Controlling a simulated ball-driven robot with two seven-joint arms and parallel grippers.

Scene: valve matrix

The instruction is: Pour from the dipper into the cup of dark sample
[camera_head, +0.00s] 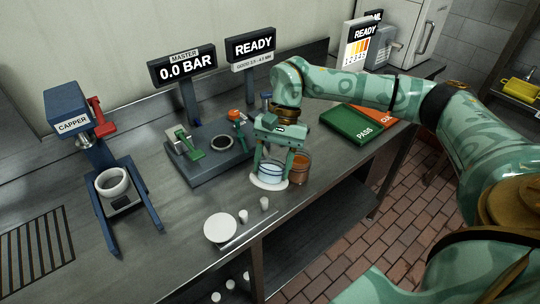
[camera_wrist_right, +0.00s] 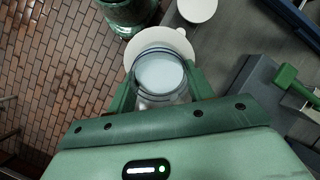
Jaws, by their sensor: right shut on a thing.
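My right gripper (camera_head: 269,176) is shut on a clear round vessel (camera_head: 271,167) with pale bluish contents, possibly the dipper. In the right wrist view the fingers (camera_wrist_right: 160,88) sit on both sides of this vessel (camera_wrist_right: 160,73), which looks upright. A white disc (camera_head: 267,184) shows below it; I cannot tell whether they touch. A brown, see-through cup (camera_head: 301,168), possibly the cup of dark sample, stands just right of the held vessel, partly behind the gripper. My left gripper is not in view.
A white plate (camera_head: 221,228), a thin rod and two small white pieces lie near the front edge. The valve block (camera_head: 203,170) stands left of the gripper, the blue capper (camera_head: 82,128) further left. Green and orange pads (camera_head: 351,127) lie right. The brick floor (camera_head: 385,232) lies past the edge.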

